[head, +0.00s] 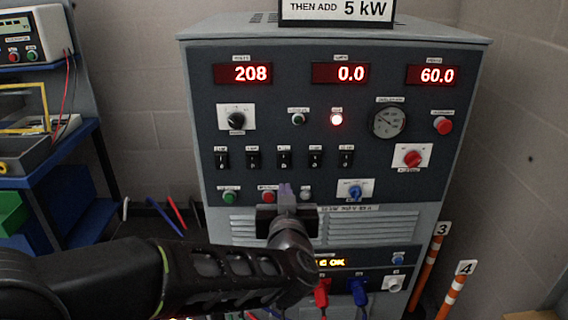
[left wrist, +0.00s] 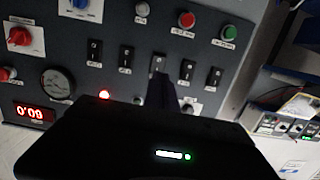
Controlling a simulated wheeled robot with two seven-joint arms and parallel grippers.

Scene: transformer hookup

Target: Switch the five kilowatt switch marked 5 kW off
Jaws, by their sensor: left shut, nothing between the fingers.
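A row of several black rocker switches crosses the dark front panel of the grey load bank (head: 205,110). The small labels above them are too blurred to read, so I cannot tell by its mark which is the 5 kW switch. The middle switch (head: 284,159) sits directly above my left gripper (head: 286,190). My left gripper is shut and empty, its fingers pointing at the panel just below that switch. In the left wrist view, which is upside down, the fingertips (left wrist: 160,82) reach close to the middle switch (left wrist: 158,64); contact cannot be told. My right gripper is out of view.
Red displays (head: 340,73) read 208, 0.0 and 60.0. A red lamp (head: 336,119) glows. Green (head: 230,197) and red (head: 268,196) buttons flank the fingers on the left, a blue knob (head: 355,191) on the right. Red and blue plugs (head: 321,293) sit below.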

